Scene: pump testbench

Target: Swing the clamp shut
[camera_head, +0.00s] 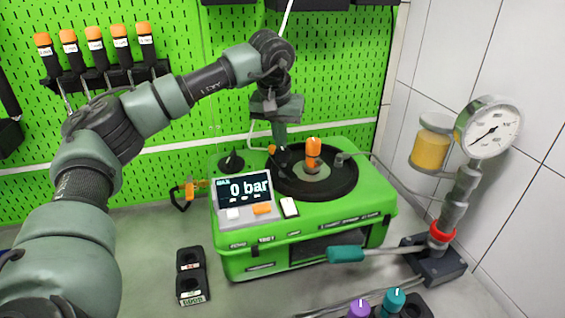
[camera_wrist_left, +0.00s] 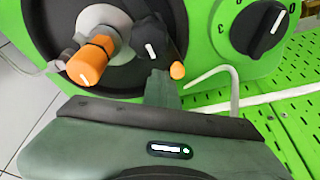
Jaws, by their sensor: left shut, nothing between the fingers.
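The green pump testbench (camera_head: 370,215) has a round black plate (camera_head: 340,186) on top. An upright fitting with an orange top (camera_head: 313,148) stands at the plate's middle; it shows as an orange hex piece on a silver stem in the left wrist view (camera_wrist_left: 90,58). A black clamp-like part with a small orange tip sits beside it, seen in the left wrist view (camera_wrist_left: 150,40). My left gripper (camera_head: 280,143) points down at the plate's left side, fingers together and empty, close to that black part. Whether they touch is unclear. My right gripper is not in view.
A display reading 0 bar (camera_head: 245,190) stands at the bench's front left. A black dial (camera_wrist_left: 257,28) is near the clamp. A gauge (camera_head: 487,128) on a column stands right, with a teal-handled lever (camera_head: 345,254) in front. A black holder (camera_head: 191,276) lies front left.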

